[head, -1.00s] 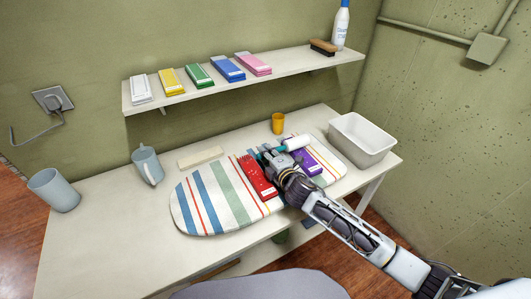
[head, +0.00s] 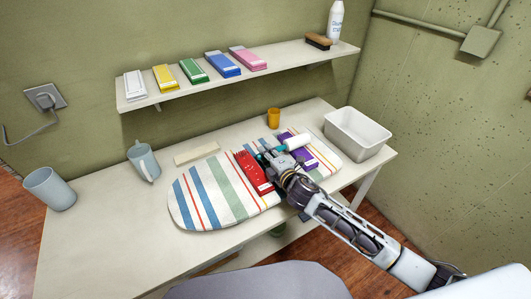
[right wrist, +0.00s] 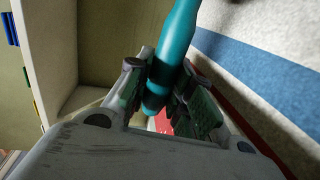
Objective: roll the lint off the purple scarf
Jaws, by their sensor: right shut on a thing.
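The purple scarf (head: 304,158) lies folded on the right part of the striped ironing board (head: 222,185). My right gripper (head: 268,157) is shut on the teal handle of the lint roller, and the handle also shows between the fingers in the right wrist view (right wrist: 178,40). The white roller head (head: 297,142) is over the scarf's far half and hides part of it. I cannot tell whether it touches the cloth. Any lint is too small to make out. My left gripper is not in view.
A red folded scarf (head: 252,172) lies left of my gripper. A white bin (head: 358,133), an orange cup (head: 273,118), a pale block (head: 197,153) and two blue-grey vessels stand around the board. The shelf (head: 190,88) above holds several folded cloths, a brush and a bottle.

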